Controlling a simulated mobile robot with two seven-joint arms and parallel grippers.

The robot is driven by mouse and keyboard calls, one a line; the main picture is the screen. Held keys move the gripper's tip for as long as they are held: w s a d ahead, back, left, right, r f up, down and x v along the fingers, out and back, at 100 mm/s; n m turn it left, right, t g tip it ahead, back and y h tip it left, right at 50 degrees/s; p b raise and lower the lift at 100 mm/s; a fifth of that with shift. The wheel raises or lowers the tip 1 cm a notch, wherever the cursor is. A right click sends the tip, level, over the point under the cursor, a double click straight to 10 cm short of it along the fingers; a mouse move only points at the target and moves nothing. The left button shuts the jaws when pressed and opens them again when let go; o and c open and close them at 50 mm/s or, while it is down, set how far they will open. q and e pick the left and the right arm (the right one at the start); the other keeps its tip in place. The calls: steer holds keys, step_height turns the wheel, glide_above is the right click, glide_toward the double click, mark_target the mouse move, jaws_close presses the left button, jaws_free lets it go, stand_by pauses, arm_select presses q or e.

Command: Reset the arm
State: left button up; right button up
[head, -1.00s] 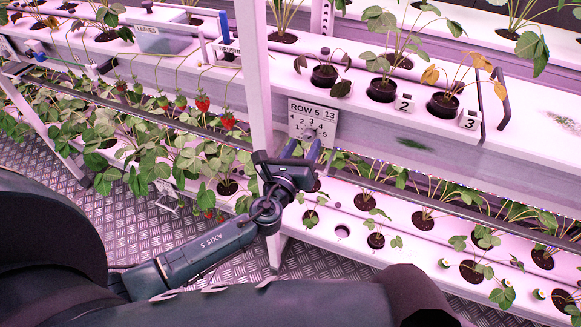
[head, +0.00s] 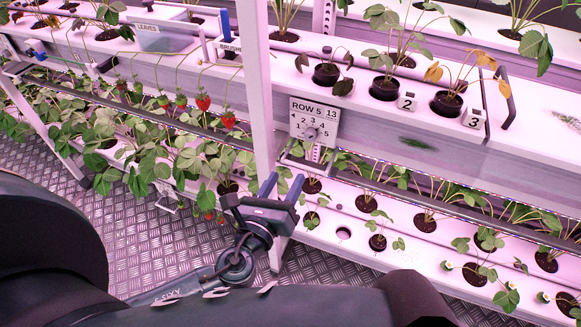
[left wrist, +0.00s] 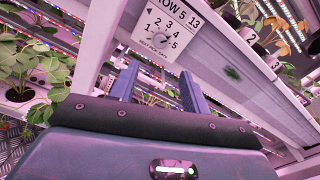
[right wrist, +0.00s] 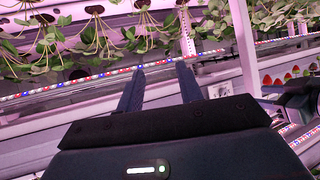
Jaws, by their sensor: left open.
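My left gripper (head: 284,186) is in front of the white rack post, below the row sign. Its two blue fingers point up and stand apart, with nothing between them. They also show apart and empty in the left wrist view (left wrist: 160,68). The white sign (head: 314,122), marked "ROW 5 13", has a round grey dial with numbers around it. The sign (left wrist: 166,32) is beyond the fingers in the left wrist view. My right gripper (right wrist: 160,68) shows only in the right wrist view. Its fingers are apart and empty, below hanging plants and a strip of lights.
A white upright post (head: 257,90) stands close beside my left gripper. Potted plants fill the upper shelf (head: 350,88) and the lower shelf (head: 330,222). Red strawberries (head: 203,102) hang at the left. A blue "LEAVES" bin (head: 160,38) is at the back. Patterned metal floor lies below.

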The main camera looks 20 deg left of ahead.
arm_select(q)
steer(key=s+d+f+n+g+h+p, duration=0.1)
steer(key=s+f+n+g, duration=0.2)
steer(key=n, duration=1.1)
steer(key=s+d+f+n+g+h+p, duration=0.1)
steer(key=s+f+n+g, duration=0.3)
steer(key=n, duration=1.1)
steer(key=s+f, duration=0.3)
steer(key=s, duration=0.2)
steer(key=shift+s+d+f+h+p, duration=0.15)
steer(key=shift+d+h+p, duration=0.05)
steer(key=shift+h+p, duration=0.2)
